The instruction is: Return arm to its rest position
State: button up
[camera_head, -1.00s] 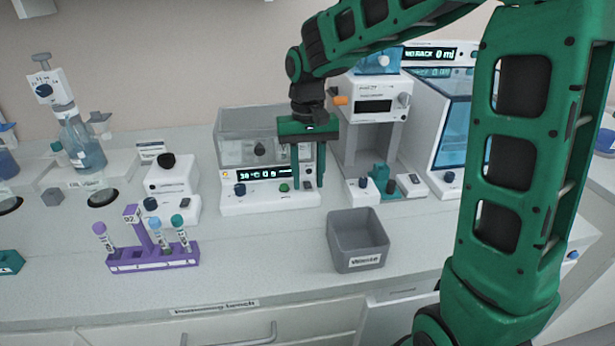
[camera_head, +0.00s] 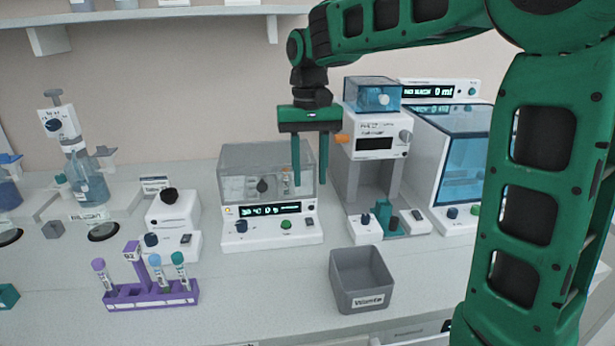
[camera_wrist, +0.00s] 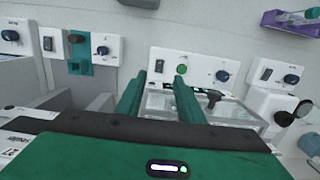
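My green gripper (camera_head: 309,168) hangs fingers-down in front of the right end of a clear-lidded machine (camera_head: 268,232) with a lit display, above the bench. Its two fingers are apart with nothing between them. In the wrist view the gripper's fingers (camera_wrist: 157,95) also show apart and empty, over the machine's front panel (camera_wrist: 208,68) with its green button. My green arm reaches in from the right of the head view.
A grey waste bin (camera_head: 362,280) stands at the bench front. A purple rack (camera_head: 150,293) with several tubes is at left. A white dispenser machine (camera_head: 377,140) and a blue-windowed machine (camera_head: 467,160) stand right of the gripper. A shelf (camera_head: 160,13) hangs above.

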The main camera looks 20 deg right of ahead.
jog(key=s+d+f+m, duration=0.2)
jog(key=s+d+f, duration=0.1)
jog(key=s+d, duration=0.95)
jog(key=s+d+f, duration=0.2)
jog(key=s, duration=0.3)
jog(key=s+d+f+m, duration=0.1)
jog(key=s+f, duration=0.2)
jog(key=s, duration=0.2)
jog(key=s+d+f+m+t, duration=0.1)
jog(key=s+d+f, duration=0.1)
jog(key=s, duration=0.4)
jog(key=shift+s+d+f, duration=0.1)
jog(key=shift+d+f, duration=0.2)
jog(key=shift+f, duration=0.1)
jog(key=shift+w+f, duration=0.3)
jog(key=shift+w, duration=0.5)
jog(key=shift+s+r, duration=0.1)
jog(key=shift+s, duration=0.05)
